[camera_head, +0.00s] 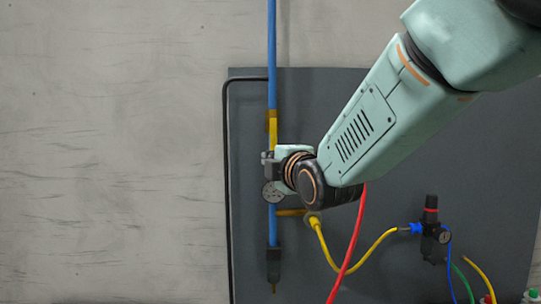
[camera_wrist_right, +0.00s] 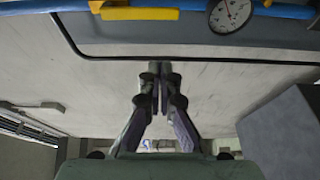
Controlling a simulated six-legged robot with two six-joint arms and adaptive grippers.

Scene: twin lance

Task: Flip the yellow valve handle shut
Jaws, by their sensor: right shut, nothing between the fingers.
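The yellow valve handle (camera_head: 273,128) lies in line with the vertical blue pipe (camera_head: 272,45), near a brass-coloured fitting. In the right wrist view the yellow handle (camera_wrist_right: 140,14) runs along the blue pipe (camera_wrist_right: 40,6) at the top edge. My right gripper (camera_head: 267,165) is just below the handle in the head view, in front of the pipe; my wrist hides part of this area. In the right wrist view my right gripper (camera_wrist_right: 160,75) has its fingers together and empty, apart from the handle in the picture. My left gripper is not in view.
A round gauge (camera_head: 273,192) sits on the pipe just below my gripper. A yellow-orange branch (camera_head: 290,212) leads to a yellow hose (camera_head: 325,245). A red hose (camera_head: 350,245) hangs nearby. A black regulator (camera_head: 432,235) is at right on the dark panel (camera_head: 480,150).

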